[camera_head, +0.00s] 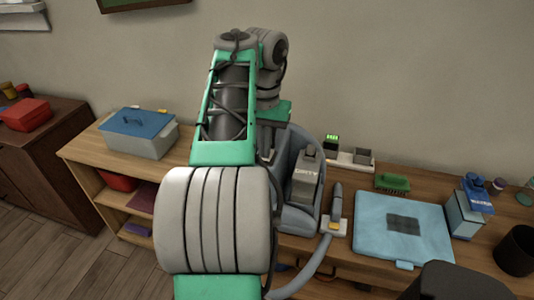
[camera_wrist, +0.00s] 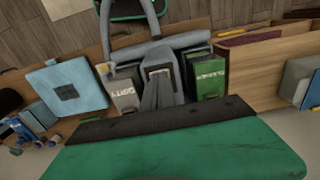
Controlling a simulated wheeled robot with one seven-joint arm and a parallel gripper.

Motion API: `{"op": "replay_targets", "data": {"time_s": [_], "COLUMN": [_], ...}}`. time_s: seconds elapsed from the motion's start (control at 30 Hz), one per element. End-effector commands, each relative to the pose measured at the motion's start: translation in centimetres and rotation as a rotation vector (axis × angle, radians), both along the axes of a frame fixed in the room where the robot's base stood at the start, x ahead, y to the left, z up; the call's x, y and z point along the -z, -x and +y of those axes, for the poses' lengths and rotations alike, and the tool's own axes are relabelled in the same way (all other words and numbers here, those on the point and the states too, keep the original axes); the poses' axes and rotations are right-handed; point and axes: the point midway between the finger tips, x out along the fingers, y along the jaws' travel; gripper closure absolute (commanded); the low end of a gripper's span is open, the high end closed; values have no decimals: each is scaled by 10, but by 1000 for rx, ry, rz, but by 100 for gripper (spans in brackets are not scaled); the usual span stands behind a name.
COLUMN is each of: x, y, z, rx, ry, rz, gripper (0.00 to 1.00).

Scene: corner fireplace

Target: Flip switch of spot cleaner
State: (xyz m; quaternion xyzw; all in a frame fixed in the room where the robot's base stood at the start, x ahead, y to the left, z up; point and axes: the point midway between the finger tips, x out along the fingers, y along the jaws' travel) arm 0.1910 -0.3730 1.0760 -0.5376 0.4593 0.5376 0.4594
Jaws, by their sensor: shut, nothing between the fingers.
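The spot cleaner (camera_head: 297,219) is a grey-blue machine standing on the wooden bench, partly hidden behind my arm in the head view. Its grey tank (camera_head: 306,180) is marked "DIRTY". In the wrist view the spot cleaner (camera_wrist: 187,42) shows upside down, with the dirty tank (camera_wrist: 124,92) at left and a green tank (camera_wrist: 208,76) at right. My gripper (camera_wrist: 160,80) is shut and empty, its dark fingers over the middle of the machine between the tanks. I cannot tell whether they touch it. The switch is not clearly visible.
A grey hose (camera_head: 312,268) curves in front of the machine to a nozzle (camera_head: 336,205).

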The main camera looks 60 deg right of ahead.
Motion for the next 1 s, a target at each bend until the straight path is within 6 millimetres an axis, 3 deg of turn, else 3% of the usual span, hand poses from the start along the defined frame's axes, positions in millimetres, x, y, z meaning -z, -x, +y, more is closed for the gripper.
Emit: {"op": "replay_targets", "data": {"time_s": [0.27, 1.0], "x": [0, -68], "y": [0, 0], "z": [0, 0], "rx": [0, 0], "ry": [0, -1], "rz": [0, 0], "gripper": [100, 100]}}
